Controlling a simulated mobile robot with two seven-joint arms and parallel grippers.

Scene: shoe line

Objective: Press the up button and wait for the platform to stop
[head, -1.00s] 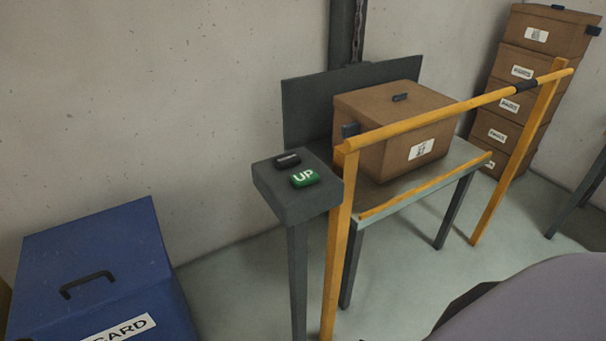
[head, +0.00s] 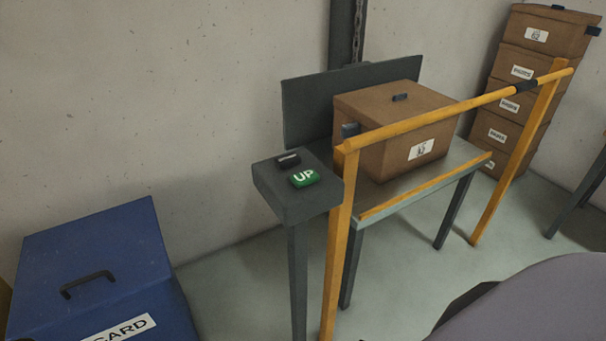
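The green UP button (head: 304,177) sits on top of a dark grey control post (head: 290,205) left of the lift. A black button (head: 287,159) is behind it; its label is too small to read. The platform (head: 400,198) is a grey plate on dark legs with a yellow front edge. A lidded brown box (head: 395,128) with a white label stands on it, against a dark back plate (head: 300,108). Neither of my grippers is in view.
A yellow rail (head: 430,118) on posts crosses in front of the platform. A blue lidded bin (head: 95,265) stands at lower left. Stacked brown boxes (head: 520,95) stand at the right by the wall. Floor shows between bin and post.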

